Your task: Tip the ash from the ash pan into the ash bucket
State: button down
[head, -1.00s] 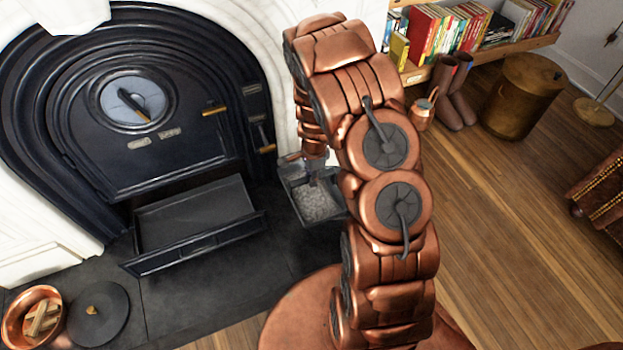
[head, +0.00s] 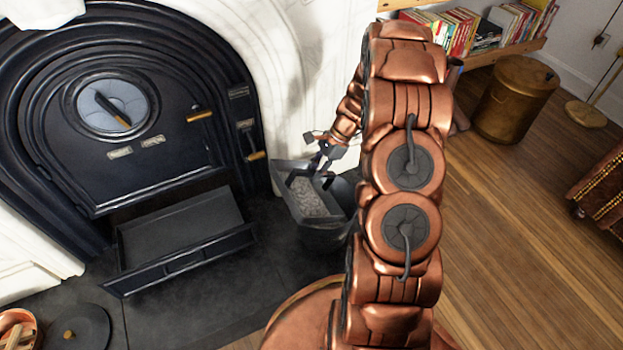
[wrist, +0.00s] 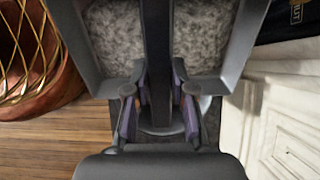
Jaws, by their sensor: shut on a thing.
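The ash pan (head: 290,212) is a dark grey rectangular tray with grey ash (head: 312,198) in it. My gripper (head: 324,158) is shut on the pan's handle at its far end. In the wrist view my gripper (wrist: 160,105) has its two purple-padded fingers on either side of the grey handle, and ash (wrist: 200,30) lies in the pan beyond. The dark ash bucket (head: 325,238) stands on the hearth beneath the pan, its opening mostly hidden by it. The pan looks about level, over the bucket; I cannot tell whether they touch.
An empty dark tray (head: 180,226) juts from the stove (head: 150,165) to the left. A black lid (head: 85,325) and copper pail with wood (head: 32,322) lie front left. The white surround (head: 300,80) is close behind the pan. A brass bin (head: 515,100) stands far right.

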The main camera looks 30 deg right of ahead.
aim_at(327, 173)
jog(key=shift+d+r+y+b, duration=0.15)
jog(key=shift+d+y+b, duration=0.6)
jog(key=shift+y+b, duration=0.05)
jog(key=shift+d+r+p, duration=0.1)
jog(key=shift+r+p, duration=0.15)
jog(key=shift+p, duration=0.2)
jog(key=shift+s+d+r+y+p, duration=0.15)
jog(key=shift+d+y+p, duration=0.55)
jog(key=shift+d+y, duration=0.45)
jog(key=shift+d+f+t+y+p, duration=0.2)
jog(key=shift+d+t+y+p, duration=0.15)
jog(key=shift+d+y, duration=0.75)
jog(key=shift+s+a+y, duration=0.1)
jog(key=shift+a+y, duration=0.05)
jog(key=shift+y, duration=0.2)
